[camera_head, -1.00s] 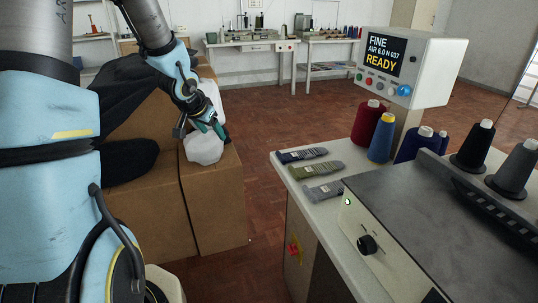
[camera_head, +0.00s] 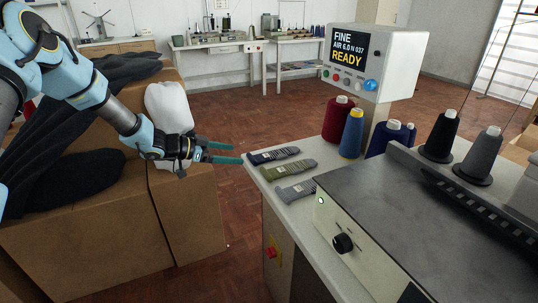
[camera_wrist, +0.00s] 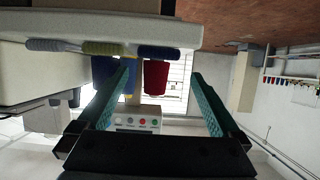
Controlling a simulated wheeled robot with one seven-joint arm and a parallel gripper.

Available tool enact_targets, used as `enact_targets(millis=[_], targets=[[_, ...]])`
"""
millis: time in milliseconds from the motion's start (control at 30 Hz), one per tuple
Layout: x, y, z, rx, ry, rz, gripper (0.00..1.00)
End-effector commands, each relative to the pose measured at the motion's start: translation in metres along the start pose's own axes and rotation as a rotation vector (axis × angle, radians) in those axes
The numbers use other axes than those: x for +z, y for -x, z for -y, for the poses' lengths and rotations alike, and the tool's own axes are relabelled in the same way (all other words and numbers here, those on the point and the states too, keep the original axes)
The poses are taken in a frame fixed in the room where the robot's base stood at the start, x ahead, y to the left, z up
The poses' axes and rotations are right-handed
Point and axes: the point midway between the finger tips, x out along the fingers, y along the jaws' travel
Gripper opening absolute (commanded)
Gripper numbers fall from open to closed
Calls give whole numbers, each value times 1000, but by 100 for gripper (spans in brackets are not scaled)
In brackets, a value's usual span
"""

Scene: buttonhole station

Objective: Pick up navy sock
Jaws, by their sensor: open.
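The navy sock (camera_head: 273,155) lies flat on the pale table top near its left edge, farthest back of three folded socks. An olive sock (camera_head: 287,169) and a grey sock (camera_head: 296,190) lie in front of it. My gripper (camera_head: 240,153) is open and empty, its teal fingers pointing right, just left of the navy sock and apart from it. In the wrist view my gripper (camera_wrist: 160,80) shows its two fingers spread, with the navy sock (camera_wrist: 158,52) end-on beyond them along the table edge.
Thread cones, such as the dark red one (camera_head: 337,120) and the blue one (camera_head: 352,135), stand behind the socks. A grey machine (camera_head: 420,215) fills the table's right. A display box (camera_head: 370,62) reads READY. Cardboard boxes (camera_head: 100,235) with dark cloth and a white item (camera_head: 168,107) stand left.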

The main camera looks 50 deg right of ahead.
Motion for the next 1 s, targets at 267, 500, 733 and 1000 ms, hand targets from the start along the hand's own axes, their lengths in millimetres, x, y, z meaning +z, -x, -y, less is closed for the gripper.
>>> enact_targets(millis=[267,500,733,1000], targets=[[0,-29,-2,0,3,-1,100],[3,-60,-2,-1,1,0,100],[4,-64,-1,-3,0,1,100],[4,-64,-1,-3,0,1,76]])
